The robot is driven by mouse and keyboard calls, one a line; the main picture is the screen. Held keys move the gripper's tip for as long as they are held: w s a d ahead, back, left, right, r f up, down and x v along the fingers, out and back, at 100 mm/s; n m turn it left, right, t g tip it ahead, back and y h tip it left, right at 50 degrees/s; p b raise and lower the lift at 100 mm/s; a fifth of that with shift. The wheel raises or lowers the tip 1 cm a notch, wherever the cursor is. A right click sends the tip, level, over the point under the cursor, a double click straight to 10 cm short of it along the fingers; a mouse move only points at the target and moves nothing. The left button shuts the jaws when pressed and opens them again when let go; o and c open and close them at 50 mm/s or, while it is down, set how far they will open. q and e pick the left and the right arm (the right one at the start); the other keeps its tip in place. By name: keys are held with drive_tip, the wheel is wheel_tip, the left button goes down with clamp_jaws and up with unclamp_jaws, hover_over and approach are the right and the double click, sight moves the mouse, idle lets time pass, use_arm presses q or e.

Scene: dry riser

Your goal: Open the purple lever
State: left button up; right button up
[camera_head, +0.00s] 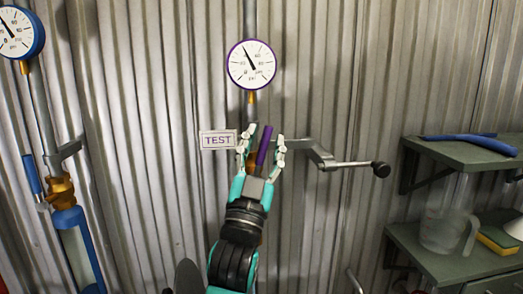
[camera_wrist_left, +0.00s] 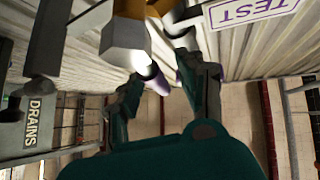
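The purple lever (camera_head: 264,145) stands nearly upright at the brass valve on the middle pipe, below a purple-rimmed gauge (camera_head: 251,65). My left gripper (camera_head: 262,140) is open, with one finger on each side of the lever. Contact with the lever cannot be told. In the left wrist view, the lever (camera_wrist_left: 158,82) shows between the spread fingers (camera_wrist_left: 165,88), below the brass fitting (camera_wrist_left: 124,42). The gripper hides most of the valve and the lower pipe. My right gripper is not in view.
A TEST sign (camera_head: 218,140) is just left of the gripper. A rod with a black knob (camera_head: 380,169) sticks out to the right. A blue lever (camera_head: 32,174) and blue gauge (camera_head: 18,32) are at left. Green shelves (camera_head: 465,152) at right hold a clear jug (camera_head: 443,232).

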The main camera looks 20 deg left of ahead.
use_arm(q)
drive_tip(key=v, duration=1.2)
drive_tip(key=shift+y, duration=0.3)
